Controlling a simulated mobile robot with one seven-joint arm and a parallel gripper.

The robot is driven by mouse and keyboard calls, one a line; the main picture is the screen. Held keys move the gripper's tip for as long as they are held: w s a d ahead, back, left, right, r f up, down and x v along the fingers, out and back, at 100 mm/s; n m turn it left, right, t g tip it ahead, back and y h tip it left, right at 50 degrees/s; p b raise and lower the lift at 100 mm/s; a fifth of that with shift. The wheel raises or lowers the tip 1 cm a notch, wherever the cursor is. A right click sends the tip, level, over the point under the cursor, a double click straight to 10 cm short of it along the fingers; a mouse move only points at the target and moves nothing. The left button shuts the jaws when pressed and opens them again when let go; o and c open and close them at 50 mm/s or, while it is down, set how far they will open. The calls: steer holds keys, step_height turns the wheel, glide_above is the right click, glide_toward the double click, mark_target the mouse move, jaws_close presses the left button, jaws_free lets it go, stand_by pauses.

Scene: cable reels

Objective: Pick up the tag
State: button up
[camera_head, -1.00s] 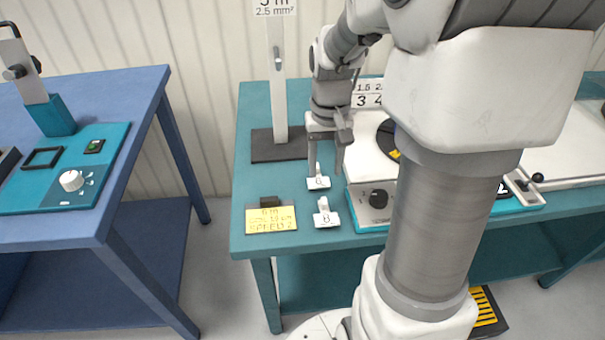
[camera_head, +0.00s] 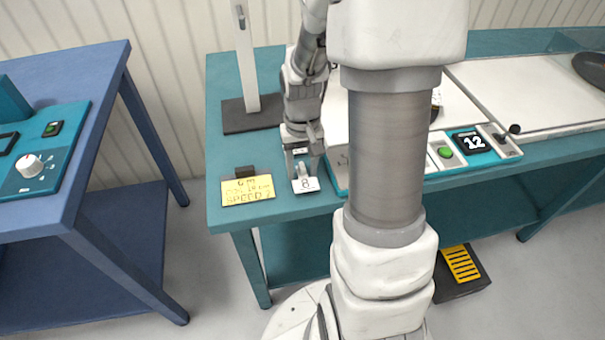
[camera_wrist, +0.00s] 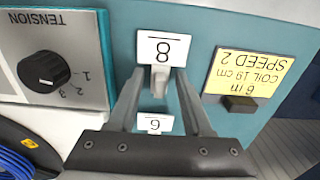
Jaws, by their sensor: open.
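A white tag marked 8 (camera_head: 306,186) lies near the front left of the teal table (camera_head: 222,215), with a small upright stub on it. It also shows in the wrist view (camera_wrist: 162,50), upside down. My gripper (camera_head: 303,172) is open and low over this tag. In the wrist view its fingertips (camera_wrist: 160,74) stand either side of the stub. I cannot tell whether they touch it. A second white tag, which looks marked 6 (camera_wrist: 153,124), lies behind, seen between my fingers and partly hidden by my gripper.
A machine with a tension knob (camera_wrist: 44,70) is close on the other side. A post on a dark base (camera_head: 250,115) stands behind. A blue table (camera_head: 95,75) is across a gap.

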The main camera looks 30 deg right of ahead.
mark_target(302, 166)
jaws_close()
steer(key=shift+r, duration=0.1)
steer(key=shift+r, duration=0.4)
step_height(302, 166, up, 4)
steer(key=shift+f+p, duration=0.1)
steer(key=shift+p, duration=0.75)
steer(key=s+d+r, duration=0.1)
steer(key=d+r, duration=0.1)
steer(key=d, duration=0.1)
steer(key=s+d+r+p, duration=0.1)
steer(key=s+d+r, duration=0.1)
steer(key=d, duration=0.2)
steer(key=s+d+r, duration=0.1)
steer(key=d+r, duration=0.1)
steer(key=d, duration=0.1)
steer(key=shift+s+d+r+p, duration=0.15)
steer(key=shift+s+d+p, duration=0.2)
steer(key=shift+s+p, duration=0.05)
